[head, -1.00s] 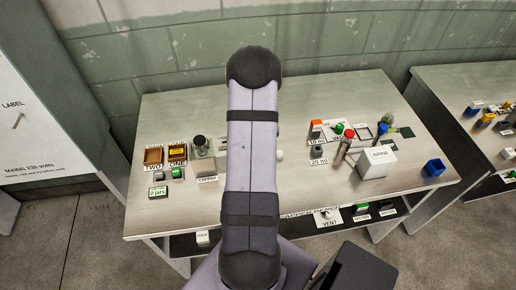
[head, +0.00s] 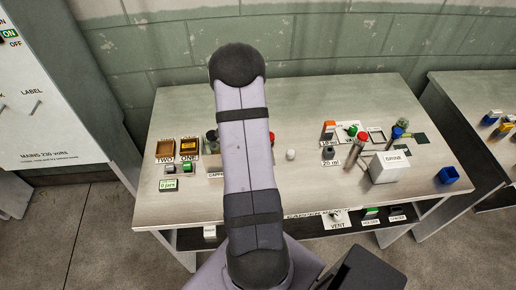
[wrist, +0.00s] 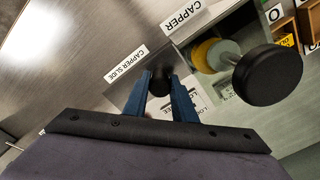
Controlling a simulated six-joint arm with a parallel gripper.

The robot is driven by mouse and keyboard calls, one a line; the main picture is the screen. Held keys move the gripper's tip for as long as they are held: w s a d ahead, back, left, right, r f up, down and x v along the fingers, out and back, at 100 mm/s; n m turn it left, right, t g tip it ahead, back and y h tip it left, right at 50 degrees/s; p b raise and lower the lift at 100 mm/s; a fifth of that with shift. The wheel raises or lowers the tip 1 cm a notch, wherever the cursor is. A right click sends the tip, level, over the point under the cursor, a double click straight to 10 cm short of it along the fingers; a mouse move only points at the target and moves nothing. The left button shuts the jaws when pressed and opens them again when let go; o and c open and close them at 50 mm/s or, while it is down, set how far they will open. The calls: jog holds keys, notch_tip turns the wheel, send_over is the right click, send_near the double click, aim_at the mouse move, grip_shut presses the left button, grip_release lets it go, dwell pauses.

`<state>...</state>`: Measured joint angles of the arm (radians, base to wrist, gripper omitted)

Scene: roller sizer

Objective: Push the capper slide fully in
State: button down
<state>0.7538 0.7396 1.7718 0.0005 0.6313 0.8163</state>
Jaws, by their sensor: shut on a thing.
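The capper (wrist: 213,57) shows at the upper right of the wrist view, with a yellow disc and a large black round knob. Its slide has a small dark knob (wrist: 161,84) beside the "CAPPER SLIDE" label (wrist: 126,63). My gripper (wrist: 161,77) is shut on that dark knob, with one blue finger on each side. How far in the slide sits cannot be told. In the head view my arm hides my gripper and most of the capper; only its left part (head: 211,141) shows.
Two brown trays (head: 165,149) marked TWO and ONE stand left of the capper. A white ball (head: 291,154) lies right of my arm. A white box (head: 389,167), several colored-topped items and a blue cup (head: 447,175) stand farther right.

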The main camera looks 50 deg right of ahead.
jog(key=shift+w+a, duration=0.35)
jog(key=shift+w, duration=0.05)
jog(key=c, duration=1.5)
grip_release()
jog(key=shift+a, duration=0.1)
jog(key=shift+s, duration=0.1)
